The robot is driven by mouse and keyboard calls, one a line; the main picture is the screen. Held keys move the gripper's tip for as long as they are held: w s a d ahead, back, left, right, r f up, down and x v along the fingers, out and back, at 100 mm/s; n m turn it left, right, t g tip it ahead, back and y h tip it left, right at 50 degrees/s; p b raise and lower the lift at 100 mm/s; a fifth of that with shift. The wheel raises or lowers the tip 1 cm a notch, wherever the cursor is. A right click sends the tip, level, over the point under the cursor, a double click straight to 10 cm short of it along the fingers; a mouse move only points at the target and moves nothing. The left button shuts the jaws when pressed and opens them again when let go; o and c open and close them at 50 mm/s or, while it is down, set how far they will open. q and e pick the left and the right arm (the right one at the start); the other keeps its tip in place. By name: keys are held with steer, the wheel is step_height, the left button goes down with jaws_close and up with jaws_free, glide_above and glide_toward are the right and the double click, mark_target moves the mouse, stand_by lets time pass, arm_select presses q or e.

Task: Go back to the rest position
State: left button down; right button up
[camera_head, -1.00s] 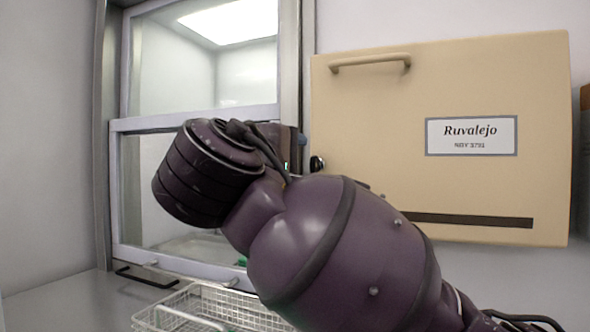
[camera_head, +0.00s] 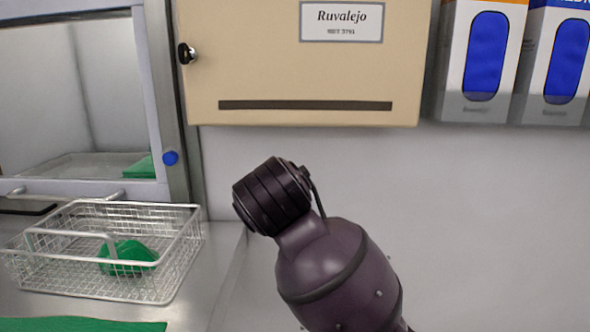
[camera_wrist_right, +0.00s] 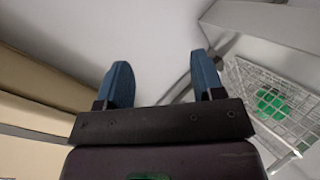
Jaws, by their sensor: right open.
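My right arm shows in the head view as dark purple links in front of the bare wall; its gripper is hidden there. In the right wrist view my right gripper (camera_wrist_right: 162,85) has two blue fingers held wide apart with nothing between them. The wire basket (camera_wrist_right: 290,125) is to the right of the fingers, apart from them. My left gripper is in neither view.
In the head view the wire basket (camera_head: 170,285) holds a green item (camera_head: 128,257) on the metal counter. A glass sash window (camera_head: 70,95) is behind it. A beige cabinet (camera_head: 240,70) and glove-box dispensers (camera_head: 480,108) hang on the wall. A green cloth (camera_head: 85,325) lies at the front.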

steer(key=s+d+f+m+g, duration=0.25)
steer(key=s+d+f, duration=0.25)
steer(key=d+f, duration=0.55)
steer(key=s+d+f+m+g, duration=0.2)
steer(key=s+d+f+m, duration=0.4)
steer(key=f, duration=0.8)
steer(key=s+d+f+m+g, duration=0.1)
steer(key=s+d+f, duration=0.35)
steer(key=s, duration=0.25)
steer(key=s+d+f+m+g+h, duration=0.1)
steer(key=s+d+f+m+g, duration=0.15)
steer(key=s+d, duration=0.4)
steer(key=s+d+f+m+g, duration=0.1)
steer(key=s+d+f, duration=0.25)
steer(key=s, duration=0.45)
steer(key=w+f+n+t, duration=0.1)
steer(key=w+f+t, duration=0.6)
steer(key=f, duration=0.3)
steer(key=shift+w+a+f+t+y, duration=0.3)
steer(key=shift+f+t, duration=0.1)
steer(key=shift+t, duration=0.4)
